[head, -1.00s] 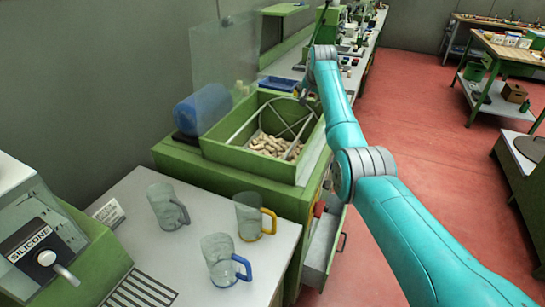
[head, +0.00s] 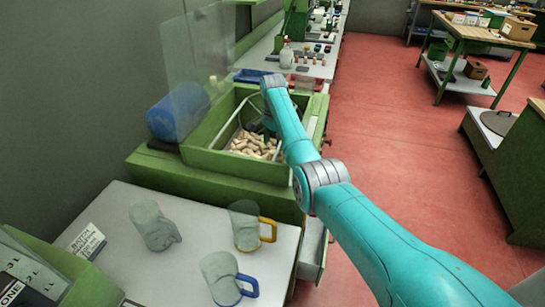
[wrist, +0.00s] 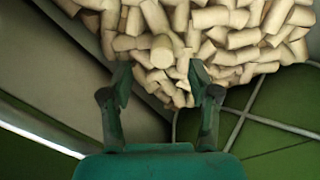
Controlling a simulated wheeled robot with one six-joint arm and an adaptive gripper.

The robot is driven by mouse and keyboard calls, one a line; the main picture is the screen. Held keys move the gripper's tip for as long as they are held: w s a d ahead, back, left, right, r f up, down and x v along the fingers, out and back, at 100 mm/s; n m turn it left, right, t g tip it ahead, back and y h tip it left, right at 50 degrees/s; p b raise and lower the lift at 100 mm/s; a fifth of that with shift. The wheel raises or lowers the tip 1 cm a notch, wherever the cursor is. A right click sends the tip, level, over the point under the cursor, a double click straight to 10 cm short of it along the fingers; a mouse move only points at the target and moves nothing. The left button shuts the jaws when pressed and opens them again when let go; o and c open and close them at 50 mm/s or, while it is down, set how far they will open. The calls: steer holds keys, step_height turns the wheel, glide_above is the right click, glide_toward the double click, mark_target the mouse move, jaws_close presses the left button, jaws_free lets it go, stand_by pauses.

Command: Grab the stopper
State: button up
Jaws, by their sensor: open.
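A heap of pale cork stoppers (head: 254,145) lies in the bottom of the green hopper (head: 232,165). In the wrist view the stoppers (wrist: 200,40) fill the upper middle, lying at many angles. One stopper shows its round end (wrist: 161,57) just past the fingertips. My gripper (wrist: 160,78) is open, its two fingers apart and pointing at the near edge of the heap. Nothing is held between the fingers. In the head view my gripper is inside the hopper, largely hidden by my arm.
The hopper walls and a thin metal bar (wrist: 285,125) lie close around my gripper. A clear panel (head: 198,70) and a blue cylinder (head: 177,113) stand to the left. Glass mugs (head: 246,228) stand on the white table in front. A blue tray (head: 252,76) lies behind.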

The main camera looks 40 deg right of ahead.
mark_target(273, 151)
steer(key=shift+w+d+f, duration=0.1)
steer(key=shift+f, duration=1.25)
steer(key=shift+w+d+f, duration=0.1)
steer(key=shift+f, duration=1.2)
steer(key=c, duration=0.8)
